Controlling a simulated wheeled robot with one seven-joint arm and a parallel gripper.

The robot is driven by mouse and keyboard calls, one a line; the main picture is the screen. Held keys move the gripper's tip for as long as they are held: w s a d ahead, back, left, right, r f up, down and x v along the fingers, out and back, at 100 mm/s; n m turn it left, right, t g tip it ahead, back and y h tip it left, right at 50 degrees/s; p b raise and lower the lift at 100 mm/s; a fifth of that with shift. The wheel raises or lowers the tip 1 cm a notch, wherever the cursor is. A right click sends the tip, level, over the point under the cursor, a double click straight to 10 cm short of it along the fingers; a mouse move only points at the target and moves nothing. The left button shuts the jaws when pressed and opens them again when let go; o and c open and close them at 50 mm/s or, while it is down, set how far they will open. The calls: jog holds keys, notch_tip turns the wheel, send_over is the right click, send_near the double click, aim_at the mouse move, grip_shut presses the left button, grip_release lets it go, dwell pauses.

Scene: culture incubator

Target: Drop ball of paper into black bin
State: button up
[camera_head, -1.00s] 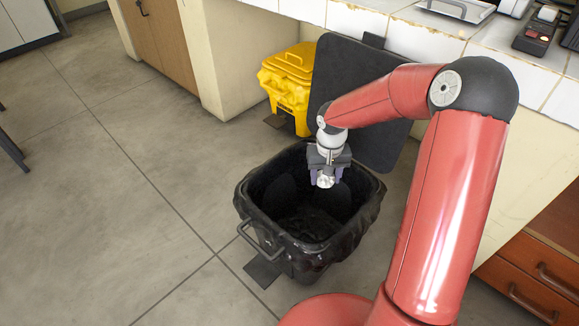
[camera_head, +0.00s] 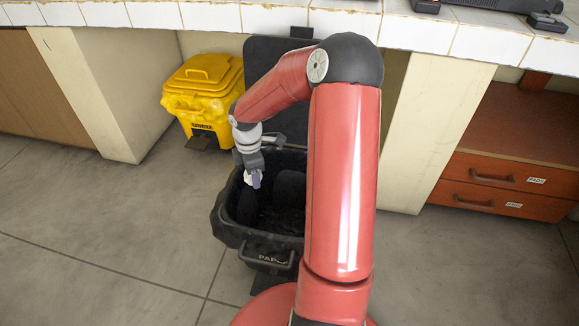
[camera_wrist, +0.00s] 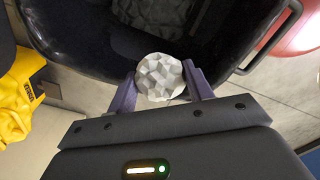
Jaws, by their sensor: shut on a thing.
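The ball of paper (camera_wrist: 159,77) is white and crumpled, held between the two purple fingers of my gripper (camera_wrist: 160,88) in the wrist view. In the head view my gripper (camera_head: 252,180) points down over the left part of the black bin's opening, and the paper ball (camera_head: 248,178) shows as a small white patch there. The black bin (camera_head: 233,232) stands open, lined with a black bag, with its lid raised against the counter behind. My arm hides its right side. In the wrist view the bin's dark inside (camera_wrist: 95,35) lies beyond the ball.
A yellow bin (camera_head: 203,95) with a closed lid stands behind and left of the black bin. A white-tiled counter (camera_head: 270,20) runs along the back. Wooden drawers (camera_head: 500,175) are at right. The grey floor at left is clear.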

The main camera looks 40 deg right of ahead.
jog(key=shift+s+d+n, duration=2.2)
jog(key=shift+d+n, duration=2.9)
jog(key=shift+n, duration=1.7)
notch_tip(320, 180, down, 6)
jog(key=b, duration=0.6)
jog(key=shift+b, duration=0.35)
jog(key=o, duration=1)
